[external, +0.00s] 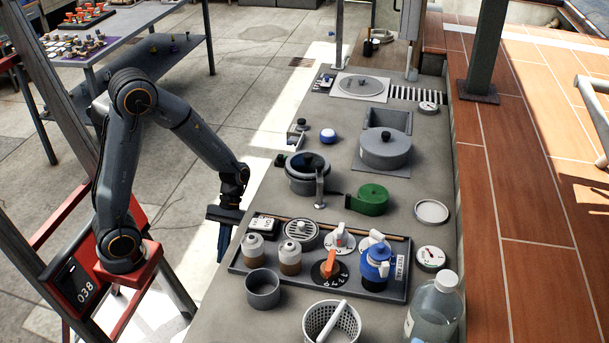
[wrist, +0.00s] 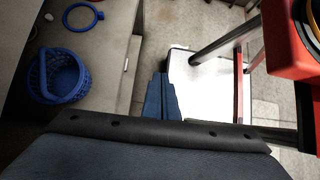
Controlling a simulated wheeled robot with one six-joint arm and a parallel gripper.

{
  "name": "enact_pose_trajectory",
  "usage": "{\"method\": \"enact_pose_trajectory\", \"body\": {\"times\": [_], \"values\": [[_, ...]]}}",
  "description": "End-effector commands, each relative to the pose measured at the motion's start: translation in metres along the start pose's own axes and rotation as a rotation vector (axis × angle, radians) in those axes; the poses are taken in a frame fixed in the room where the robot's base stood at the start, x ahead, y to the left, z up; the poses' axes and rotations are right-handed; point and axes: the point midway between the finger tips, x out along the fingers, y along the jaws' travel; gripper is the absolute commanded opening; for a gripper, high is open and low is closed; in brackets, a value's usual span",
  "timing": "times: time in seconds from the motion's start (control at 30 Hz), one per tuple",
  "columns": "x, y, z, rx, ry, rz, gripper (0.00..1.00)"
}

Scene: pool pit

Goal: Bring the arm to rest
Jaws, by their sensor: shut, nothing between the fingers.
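My arm stands on a red stand at the left of the external view. It is bent, with its elbow high and its forearm slanting down to the right. My gripper (external: 221,255) points down beside the left edge of the long grey counter (external: 225,318), over the gap above the floor. In the wrist view the narrow dark-blue fingers (wrist: 160,78) are together with nothing between them. They appear clear of the counter and of everything on it.
A black tray (external: 238,268) with jars and knobs lies on the counter, right of my gripper. Pots, including a lidded grey pot (external: 385,149), stand farther back. In the wrist view, a blue basket (wrist: 65,88) and blue ring (wrist: 82,28) are at left. The floor (external: 190,215) is open.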

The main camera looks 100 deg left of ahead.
Motion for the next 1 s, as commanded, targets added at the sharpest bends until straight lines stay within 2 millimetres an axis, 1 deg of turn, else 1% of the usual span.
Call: {"method": "enact_pose_trajectory", "body": {"times": [0.03,0.1,0.2,0.33,0.43,0.5,0.67,1.0], "values": [[0.005,-0.005,0.002,0.102,0.064,-0.054,0.0],[0.008,-0.012,-0.001,0.244,0.152,-0.128,0.0],[0.007,-0.018,-0.003,0.438,0.261,-0.222,0.0],[0.001,-0.017,0.001,0.675,0.379,-0.323,0.0],[-0.006,-0.013,0.011,0.843,0.451,-0.385,0.0],[-0.01,-0.01,0.02,0.943,0.491,-0.416,0.0],[-0.019,-0.004,0.047,1.122,0.55,-0.458,0.0],[-0.033,-0.002,0.114,1.406,0.614,-0.486,0.0]]}}
